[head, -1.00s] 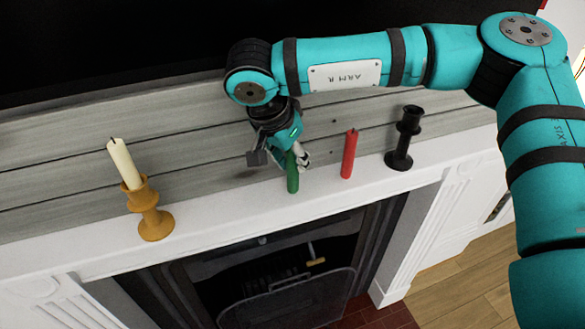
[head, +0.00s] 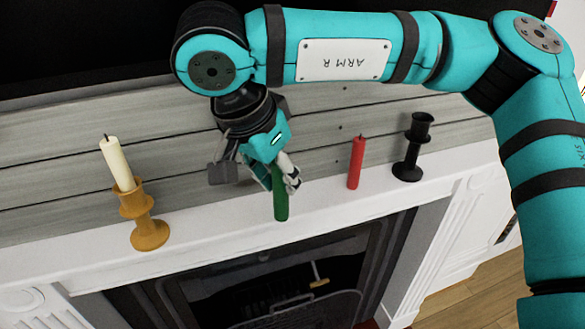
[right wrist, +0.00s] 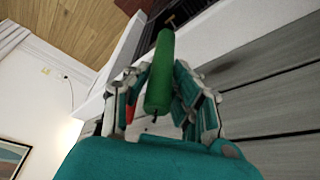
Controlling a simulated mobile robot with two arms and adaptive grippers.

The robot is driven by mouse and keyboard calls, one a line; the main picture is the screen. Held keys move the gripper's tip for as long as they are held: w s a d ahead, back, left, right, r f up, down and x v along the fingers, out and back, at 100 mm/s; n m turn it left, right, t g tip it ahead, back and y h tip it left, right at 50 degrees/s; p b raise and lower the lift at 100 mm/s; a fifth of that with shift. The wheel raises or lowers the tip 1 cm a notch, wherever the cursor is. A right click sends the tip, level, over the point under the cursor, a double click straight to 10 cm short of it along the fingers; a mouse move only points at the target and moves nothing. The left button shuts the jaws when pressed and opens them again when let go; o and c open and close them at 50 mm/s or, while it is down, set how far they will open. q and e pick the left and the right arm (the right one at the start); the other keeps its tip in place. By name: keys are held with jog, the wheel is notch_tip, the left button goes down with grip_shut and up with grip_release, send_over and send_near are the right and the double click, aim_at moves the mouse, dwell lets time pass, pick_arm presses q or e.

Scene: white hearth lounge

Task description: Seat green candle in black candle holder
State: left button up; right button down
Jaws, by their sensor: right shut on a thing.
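My right gripper (head: 279,178) is shut on the green candle (head: 281,205), with the candle's lower end sticking out below the fingers. The candle looks nearly upright and seems slightly above the mantel, though the gap is hard to judge. The right wrist view shows the green candle (right wrist: 161,75) between both fingers, its wick end towards the palm. The black candle holder (head: 412,150) stands upright and empty on the mantel, right of the gripper and beyond the red candle. My left gripper is not in view.
A red candle (head: 355,163) stands on the white mantel (head: 210,231) between my right gripper and the black holder. A cream candle (head: 116,164) sits in a yellow-brown holder (head: 149,234) at the left. The fireplace opening (head: 260,285) lies below.

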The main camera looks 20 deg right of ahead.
jog(key=s+a+b, duration=0.2)
jog(key=s+a, duration=0.2)
jog(key=s, duration=0.2)
jog(key=w+d+f+n+t+y, duration=0.2)
jog(key=w+d+f+n, duration=0.3)
jog(key=d+f+n, duration=0.3)
jog(key=d+f, duration=0.2)
jog(key=d, duration=0.2)
jog(key=shift+w+d+f, duration=0.15)
jog(key=shift+d+f, duration=0.15)
jog(key=shift+d, duration=0.1)
